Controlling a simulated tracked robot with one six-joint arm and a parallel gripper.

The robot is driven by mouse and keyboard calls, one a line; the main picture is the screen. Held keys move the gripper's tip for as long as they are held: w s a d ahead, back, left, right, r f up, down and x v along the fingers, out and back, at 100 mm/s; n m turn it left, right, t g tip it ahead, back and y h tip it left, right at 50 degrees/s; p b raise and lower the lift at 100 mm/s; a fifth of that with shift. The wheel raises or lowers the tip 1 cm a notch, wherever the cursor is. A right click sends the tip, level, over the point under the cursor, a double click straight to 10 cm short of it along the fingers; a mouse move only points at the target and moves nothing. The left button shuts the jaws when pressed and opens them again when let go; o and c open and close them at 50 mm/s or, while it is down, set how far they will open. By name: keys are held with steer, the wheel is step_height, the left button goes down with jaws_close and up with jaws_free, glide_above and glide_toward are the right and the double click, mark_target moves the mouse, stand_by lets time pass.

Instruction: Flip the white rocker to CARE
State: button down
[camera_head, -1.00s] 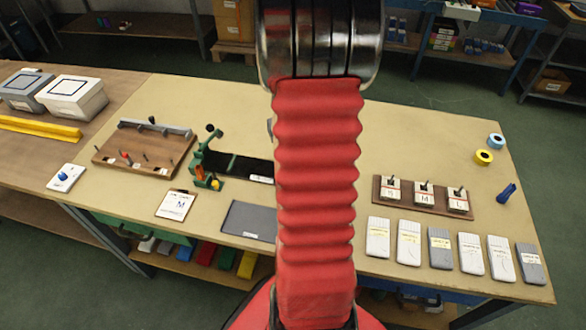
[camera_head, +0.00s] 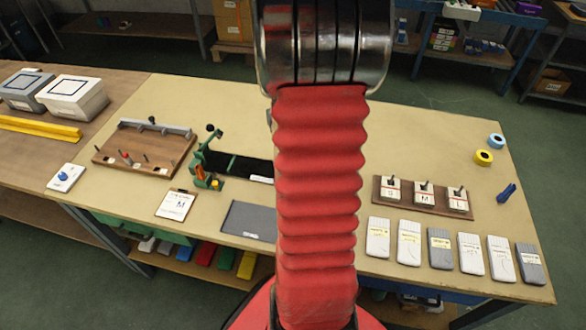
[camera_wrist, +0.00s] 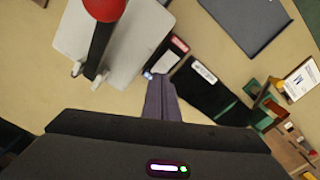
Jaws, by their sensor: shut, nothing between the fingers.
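In the wrist view my gripper (camera_wrist: 161,82) is shut and empty, its dark fingers together. Its tips are close to the near end of a small dark box (camera_wrist: 166,55). The box has a red label (camera_wrist: 180,44) at its far end and a small white and blue patch (camera_wrist: 149,75) at its near end. A white rocker and the word CARE cannot be made out clearly, and I cannot tell if the tips touch the box. In the head view my red-sleeved arm hides the gripper and this box.
In the wrist view a white plate (camera_wrist: 140,45) with a red-knobbed dark lever (camera_wrist: 104,8) stands left of the box. A black board (camera_wrist: 205,92) lies to its right. In the head view a grey mat (camera_head: 248,221) and a green fixture (camera_head: 200,168) are left of my arm.

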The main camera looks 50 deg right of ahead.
step_height(320, 180, up, 4)
steer(key=shift+f, duration=0.2)
stand_by(0.4)
stand_by(0.6)
steer(key=shift+s+a+f+m, duration=0.3)
steer(key=shift+s+a+f, duration=0.1)
steer(key=shift+a+f, duration=0.15)
steer(key=shift+s+a+r, duration=0.15)
steer(key=shift+a+r, duration=0.1)
steer(key=shift+a, duration=0.4)
steer(key=shift+s+a+r, duration=0.15)
steer(key=shift+a+r, duration=0.05)
steer(key=shift+a, duration=0.4)
steer(key=a+r+n+t, duration=0.2)
steer(key=a+r, duration=0.2)
steer(key=a, duration=0.7)
steer(key=a+r+n+t, duration=0.1)
steer(key=a+r+n, duration=0.2)
steer(key=a, duration=0.7)
steer(key=a+r+n+t, duration=0.2)
steer(key=a+r, duration=0.5)
steer(key=a, duration=0.4)
steer(key=shift+s+a+n+t, duration=0.3)
steer(key=shift+s+a+n, duration=0.1)
steer(key=shift+n, duration=0.1)
steer(key=shift+r, duration=0.1)
